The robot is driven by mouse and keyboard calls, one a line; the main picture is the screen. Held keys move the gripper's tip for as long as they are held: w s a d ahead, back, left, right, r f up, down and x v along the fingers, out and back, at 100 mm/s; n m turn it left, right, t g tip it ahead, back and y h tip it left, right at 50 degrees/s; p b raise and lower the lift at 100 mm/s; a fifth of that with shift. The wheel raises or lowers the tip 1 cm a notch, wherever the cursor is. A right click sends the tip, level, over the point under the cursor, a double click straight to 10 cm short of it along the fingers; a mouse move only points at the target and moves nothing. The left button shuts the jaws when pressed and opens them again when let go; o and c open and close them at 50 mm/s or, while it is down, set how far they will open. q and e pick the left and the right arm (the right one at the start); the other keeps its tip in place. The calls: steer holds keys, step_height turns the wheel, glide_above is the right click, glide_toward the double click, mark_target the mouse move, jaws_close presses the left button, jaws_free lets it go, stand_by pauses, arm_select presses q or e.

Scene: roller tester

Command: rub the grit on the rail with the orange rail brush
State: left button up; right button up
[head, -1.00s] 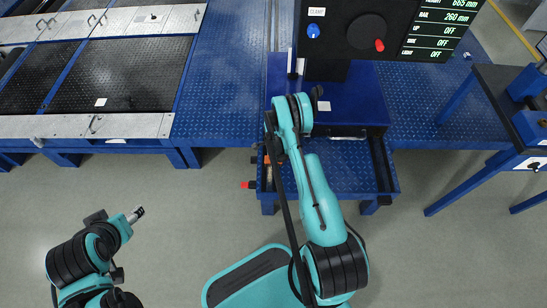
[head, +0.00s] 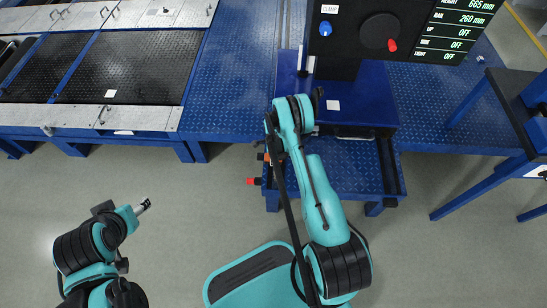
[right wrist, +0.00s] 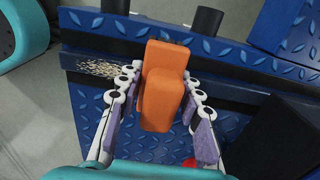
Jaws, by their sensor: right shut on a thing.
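The orange rail brush (right wrist: 163,85) is between the two fingers of my right gripper (right wrist: 163,95) in the right wrist view. The gripper is shut on it. The brush's upper end is over the dark blue rail (right wrist: 225,90); I cannot tell whether it touches. A speckled pale patch of grit (right wrist: 98,68) lies on the rail, just left of the left finger, apart from the brush. In the head view my right arm mostly hides that gripper. My left gripper (head: 143,206) is over bare floor at lower left, too small to tell its jaws.
A control panel (head: 380,30) with a blue and a red knob stands behind the blue tread-plate step (head: 345,178). A red knob (head: 254,181) sticks out left of the step. Roller-tester decks (head: 120,70) fill the upper left. A blue-framed table (head: 500,180) stands at right.

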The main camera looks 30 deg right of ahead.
steer(key=shift+s+d+f, duration=0.15)
steer(key=shift+s+d, duration=0.3)
steer(key=shift+d, duration=0.25)
steer(key=shift+s+d+f, duration=0.1)
steer(key=shift+s+d, duration=0.3)
steer(key=shift+d, duration=0.3)
steer(key=shift+r+p, duration=1.3)
steer(key=shift+r, duration=1.75)
steer(key=shift+a, duration=0.1)
